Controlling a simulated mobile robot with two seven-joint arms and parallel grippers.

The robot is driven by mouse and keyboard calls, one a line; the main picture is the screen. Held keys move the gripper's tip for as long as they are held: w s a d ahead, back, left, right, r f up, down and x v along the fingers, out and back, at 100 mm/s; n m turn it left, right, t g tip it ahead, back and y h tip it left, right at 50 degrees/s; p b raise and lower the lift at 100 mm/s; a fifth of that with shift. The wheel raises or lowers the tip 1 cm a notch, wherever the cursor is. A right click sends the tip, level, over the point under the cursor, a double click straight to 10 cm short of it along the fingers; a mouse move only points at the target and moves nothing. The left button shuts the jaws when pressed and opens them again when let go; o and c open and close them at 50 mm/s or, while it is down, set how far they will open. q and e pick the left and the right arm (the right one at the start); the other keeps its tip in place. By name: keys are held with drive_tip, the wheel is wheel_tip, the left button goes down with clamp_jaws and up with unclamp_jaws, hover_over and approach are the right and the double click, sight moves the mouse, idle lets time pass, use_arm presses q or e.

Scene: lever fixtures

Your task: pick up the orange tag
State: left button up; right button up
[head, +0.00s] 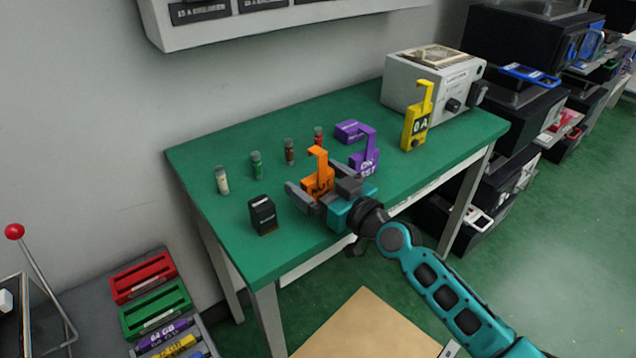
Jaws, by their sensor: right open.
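The orange tag (318,176) stands upright on the green table (235,160), with its hook at the top. My right gripper (318,196) is at the tag, low over the table, with its fingers apart. One finger shows to the left of the tag and the other to its right. The lower part of the tag is partly hidden by the gripper. I cannot tell whether the fingers touch it. My left gripper is not in view.
A purple tag (366,155) stands close behind right, and a yellow tag (417,122) farther right. A small black box (263,214) stands left of the gripper. Several small vials line the back left. A grey device (432,85) stands at the back right.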

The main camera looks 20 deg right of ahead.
drive_tip(key=c, duration=1)
drive_tip(key=shift+o, duration=0.2)
